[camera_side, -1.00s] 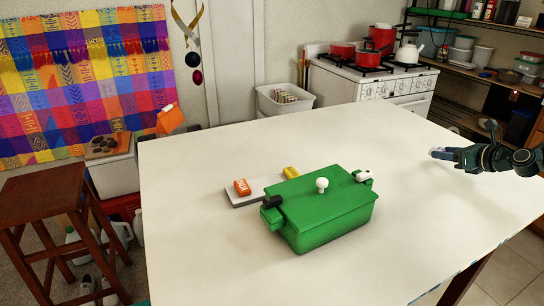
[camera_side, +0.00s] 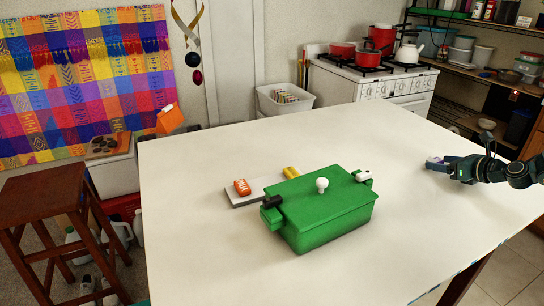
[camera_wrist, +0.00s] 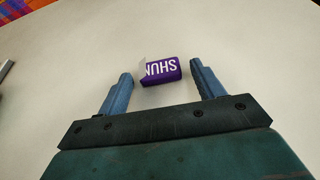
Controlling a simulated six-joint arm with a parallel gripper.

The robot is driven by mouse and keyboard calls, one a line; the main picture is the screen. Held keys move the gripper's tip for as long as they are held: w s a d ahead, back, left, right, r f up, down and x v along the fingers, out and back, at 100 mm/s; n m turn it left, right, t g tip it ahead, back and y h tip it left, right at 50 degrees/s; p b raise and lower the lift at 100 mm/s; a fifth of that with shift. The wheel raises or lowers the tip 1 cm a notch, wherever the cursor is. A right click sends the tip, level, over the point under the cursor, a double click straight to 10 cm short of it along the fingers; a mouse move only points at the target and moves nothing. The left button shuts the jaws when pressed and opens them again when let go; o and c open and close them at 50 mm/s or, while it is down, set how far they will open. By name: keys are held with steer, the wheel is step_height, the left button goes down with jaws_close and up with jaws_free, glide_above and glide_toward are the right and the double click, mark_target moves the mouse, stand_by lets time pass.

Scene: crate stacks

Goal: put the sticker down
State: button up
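A small purple block with white lettering (camera_wrist: 162,71) lies on the white table in the wrist view, just beyond and between my fingertips. Its left end looks white. It shows as a small purple patch at my fingertips in the side view (camera_side: 432,160). My gripper (camera_wrist: 161,76) is open, with a gap on each side of the block; in the side view my gripper (camera_side: 437,164) is low over the table's right side. I cannot make out a separate sticker. An orange block with white lettering (camera_side: 242,187) and a yellow block (camera_side: 291,172) are on a grey tray (camera_side: 246,201).
The table between box and gripper is clear.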

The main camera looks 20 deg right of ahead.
steer(key=shift+r, duration=0.15)
steer(key=shift+s, duration=0.1)
steer(key=v, duration=1.1)
steer(key=shift+s+r, duration=0.25)
steer(key=shift+s, duration=0.05)
stand_by(0.3)
